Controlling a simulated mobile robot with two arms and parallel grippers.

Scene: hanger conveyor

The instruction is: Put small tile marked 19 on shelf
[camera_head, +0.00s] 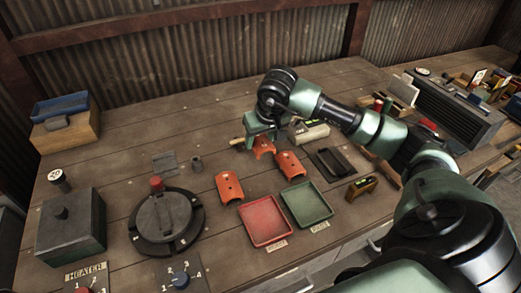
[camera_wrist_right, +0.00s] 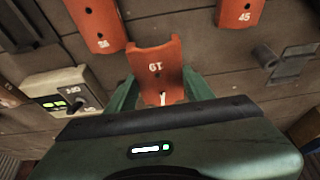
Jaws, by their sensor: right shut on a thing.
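The small orange curved tile marked 19 (camera_wrist_right: 157,72) is between the green fingers of my right gripper (camera_wrist_right: 160,98) in the right wrist view. Its number appears upside down there. In the head view the same tile (camera_head: 264,149) shows just below my right gripper (camera_head: 262,136), over the wooden bench. The right gripper is shut on it. I cannot tell whether the tile touches the bench. My left gripper is not in view. I cannot clearly pick out the shelf.
A tile marked 45 (camera_head: 229,187) and another orange tile (camera_head: 290,165) lie nearby. Red (camera_head: 264,221) and green (camera_head: 306,203) trays are in front. A white device (camera_head: 308,131) stands close to the gripper. A round dark fixture (camera_head: 165,218) is at left. The back of the bench is mostly clear.

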